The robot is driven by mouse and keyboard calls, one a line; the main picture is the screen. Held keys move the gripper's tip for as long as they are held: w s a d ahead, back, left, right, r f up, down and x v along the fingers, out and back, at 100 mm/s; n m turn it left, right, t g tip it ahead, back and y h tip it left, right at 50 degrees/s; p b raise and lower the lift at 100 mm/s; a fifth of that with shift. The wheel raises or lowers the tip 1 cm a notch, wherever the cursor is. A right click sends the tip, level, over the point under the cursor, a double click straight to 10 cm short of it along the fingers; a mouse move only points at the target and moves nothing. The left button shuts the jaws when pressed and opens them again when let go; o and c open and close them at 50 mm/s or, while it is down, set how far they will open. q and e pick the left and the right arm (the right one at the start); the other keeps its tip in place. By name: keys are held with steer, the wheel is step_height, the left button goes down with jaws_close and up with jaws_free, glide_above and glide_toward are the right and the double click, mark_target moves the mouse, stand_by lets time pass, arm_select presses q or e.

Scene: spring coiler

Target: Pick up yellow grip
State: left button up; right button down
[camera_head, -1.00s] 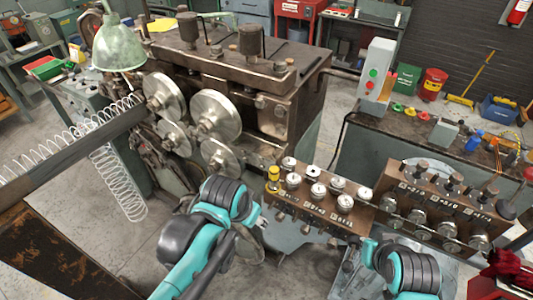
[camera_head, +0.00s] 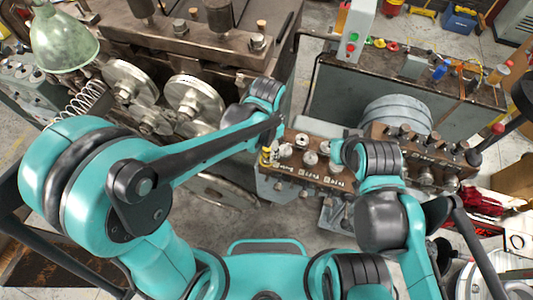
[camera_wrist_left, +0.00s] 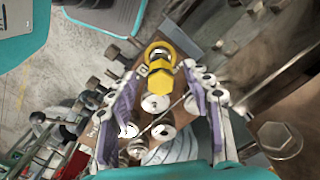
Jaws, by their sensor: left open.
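The yellow grip (camera_head: 266,156) stands at the left end of a brown block with several round silver knobs (camera_head: 309,158) in the head view. In the left wrist view the yellow grip (camera_wrist_left: 160,82) shows between the fingertips, with a ring-like yellow top. My left gripper (camera_wrist_left: 162,73) is open, its purple-padded fingers on either side of the grip in the picture; contact cannot be told. In the head view my left gripper (camera_head: 274,132) is just above the grip, partly hidden by its arm. My right gripper (camera_head: 336,150) is near the block's right end, its fingers unclear.
The big coiling machine with silver rollers (camera_head: 194,99) stands left of the block. A second brown block with knobs (camera_head: 420,153) is to the right. A workbench (camera_head: 390,75) with a control box (camera_head: 355,30) lies behind. A green lamp (camera_head: 62,40) hangs at upper left.

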arm_select(q)
step_height(320, 180, down, 3)
steer(key=shift+r, duration=0.15)
jaws_close()
steer(key=shift+r, duration=0.15)
